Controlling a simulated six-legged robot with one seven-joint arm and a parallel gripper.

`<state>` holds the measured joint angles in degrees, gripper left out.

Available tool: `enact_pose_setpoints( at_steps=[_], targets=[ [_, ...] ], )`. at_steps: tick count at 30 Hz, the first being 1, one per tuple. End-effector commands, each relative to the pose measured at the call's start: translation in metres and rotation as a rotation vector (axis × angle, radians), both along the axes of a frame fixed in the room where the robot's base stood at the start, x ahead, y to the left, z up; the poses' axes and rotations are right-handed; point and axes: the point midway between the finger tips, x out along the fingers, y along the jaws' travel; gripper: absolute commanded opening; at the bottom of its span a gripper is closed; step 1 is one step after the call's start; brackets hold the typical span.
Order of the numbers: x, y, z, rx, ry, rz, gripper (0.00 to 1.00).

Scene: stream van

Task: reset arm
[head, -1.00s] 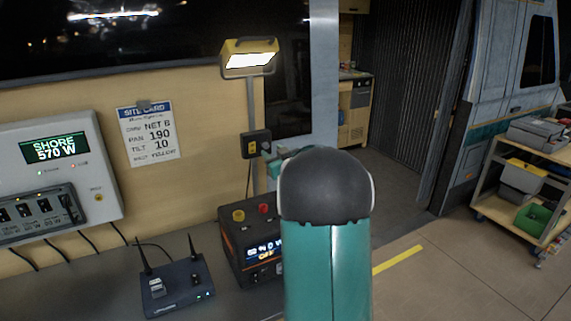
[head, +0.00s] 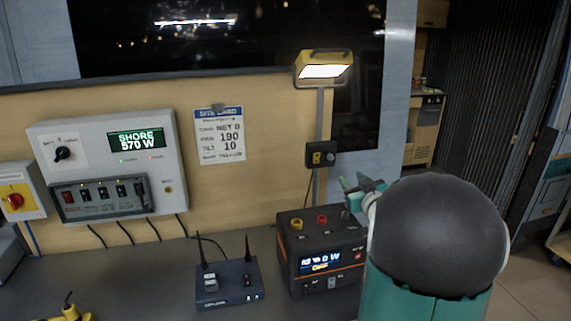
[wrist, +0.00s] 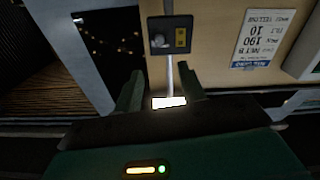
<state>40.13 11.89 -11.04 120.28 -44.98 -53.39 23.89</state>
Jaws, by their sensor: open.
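My gripper (head: 362,186) shows in the head view just right of the lamp post, partly hidden behind my own dark rounded arm joint. Its green fingers also show in the wrist view (wrist: 160,92), spread apart with nothing between them. Behind the gap, the wrist view shows the lamp post and the bright lamp face (wrist: 170,102). The gripper appears empty and apart from the wall.
A work lamp (head: 323,70) stands above a switch box (head: 321,154). A power station (head: 319,258) and a router (head: 227,283) sit on the bench. A shore power panel (head: 108,165) and a site card (head: 220,135) are on the wall. Floor shows at right.

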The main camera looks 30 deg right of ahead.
Motion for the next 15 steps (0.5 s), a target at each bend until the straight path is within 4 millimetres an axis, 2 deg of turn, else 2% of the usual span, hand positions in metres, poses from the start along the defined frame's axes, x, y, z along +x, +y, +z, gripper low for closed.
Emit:
enact_pose_setpoints(
  at_steps=[5,8,11,15],
  targets=[
    [0.001,0.001,0.001,0.0,0.001,-0.001,0.4],
    [0.004,0.01,0.006,0.002,0.014,-0.015,0.4],
    [0.008,0.031,0.017,0.013,0.053,-0.049,0.4],
    [0.007,0.082,0.03,0.057,0.158,-0.109,0.4]
  ],
)
